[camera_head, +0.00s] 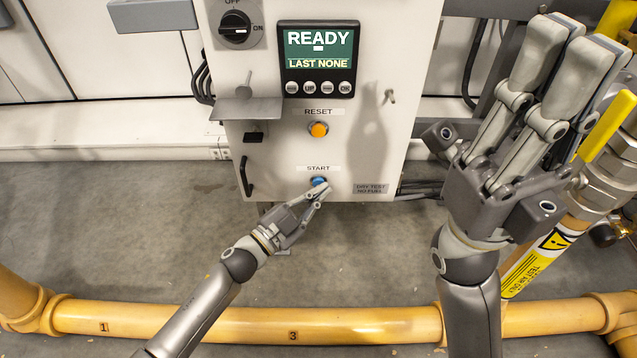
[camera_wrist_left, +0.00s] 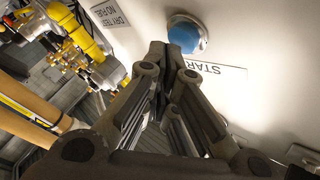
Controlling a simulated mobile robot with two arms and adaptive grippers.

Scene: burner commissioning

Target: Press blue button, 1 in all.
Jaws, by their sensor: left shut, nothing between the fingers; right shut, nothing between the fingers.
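The blue button (camera_head: 319,181), labelled START, sits low on the front of the white control cabinet (camera_head: 225,150). In the left wrist view the blue button (camera_wrist_left: 184,38) is a blue cap in a metal ring, just beyond my fingertips. My left gripper (camera_head: 322,188) is shut and empty, its tips at the button's lower edge; it also shows in the left wrist view (camera_wrist_left: 168,50). I cannot tell whether the tips touch the button. My right gripper (camera_head: 577,30) is shut and empty, raised at the right, well away from the button.
An orange RESET button (camera_head: 318,129) sits above the blue one. The display (camera_head: 319,58) reads READY and LAST NONE. A rotary OFF/ON knob (camera_head: 235,27) is at the upper left. A yellow pipe (camera_head: 250,325) crosses the front; a yellow valve lever (camera_head: 606,125) is at the right.

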